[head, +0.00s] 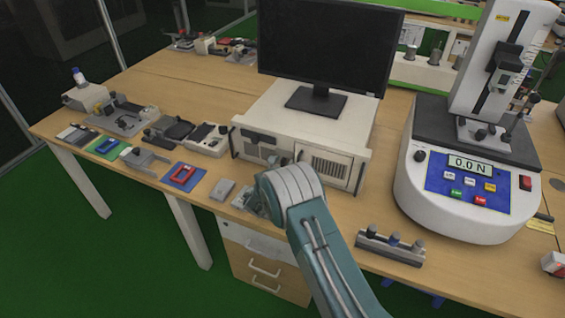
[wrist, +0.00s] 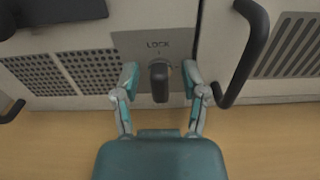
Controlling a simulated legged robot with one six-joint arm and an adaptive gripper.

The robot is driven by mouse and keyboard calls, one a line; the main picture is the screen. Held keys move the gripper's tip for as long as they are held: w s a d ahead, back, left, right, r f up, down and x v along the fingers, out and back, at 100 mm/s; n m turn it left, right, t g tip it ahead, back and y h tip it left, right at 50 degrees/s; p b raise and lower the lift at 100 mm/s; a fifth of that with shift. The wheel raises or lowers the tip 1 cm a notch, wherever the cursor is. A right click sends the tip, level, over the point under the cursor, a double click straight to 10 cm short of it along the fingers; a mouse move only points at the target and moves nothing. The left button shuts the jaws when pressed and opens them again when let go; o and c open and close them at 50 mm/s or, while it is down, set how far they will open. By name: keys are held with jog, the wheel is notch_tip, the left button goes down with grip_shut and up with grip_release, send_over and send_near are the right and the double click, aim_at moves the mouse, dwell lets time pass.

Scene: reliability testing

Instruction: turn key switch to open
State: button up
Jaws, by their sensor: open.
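The key switch (wrist: 160,80) is a dark knob on a grey plate marked LOCK (wrist: 157,45) on the front of a beige computer case. Its handle points straight down in the wrist view. My gripper (wrist: 158,80) is open, with one finger on each side of the knob and a gap on both sides. In the head view the case (head: 310,125) stands on the wooden bench under a monitor. My arm (head: 315,230) reaches to its front and hides the switch there.
A black handle (wrist: 245,50) stands just right of the switch, near my right finger. Vent grilles (wrist: 65,72) flank the plate. In the head view a force tester (head: 460,190) stands at right and a small fixture (head: 390,245) lies near the front edge. Several small devices crowd the left bench.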

jog(key=shift+a, duration=0.1)
grip_shut()
jog(key=m, duration=0.4)
jog(key=shift+s+m, duration=0.1)
jog(key=shift+m, duration=0.2)
jog(key=m, duration=0.4)
jog(key=shift+f+m, duration=0.15)
jog(key=shift+m, duration=0.15)
jog(key=m, duration=0.4)
jog(key=shift+d+f+m, duration=0.1)
jog(key=shift+d+m, duration=0.1)
jog(key=shift+m, duration=0.1)
jog(key=shift+s+f+m, duration=0.1)
jog(key=shift+f+m, duration=0.1)
jog(key=shift+m, duration=1.8)
jog(key=shift+d, duration=0.1)
jog(key=shift+f, duration=0.1)
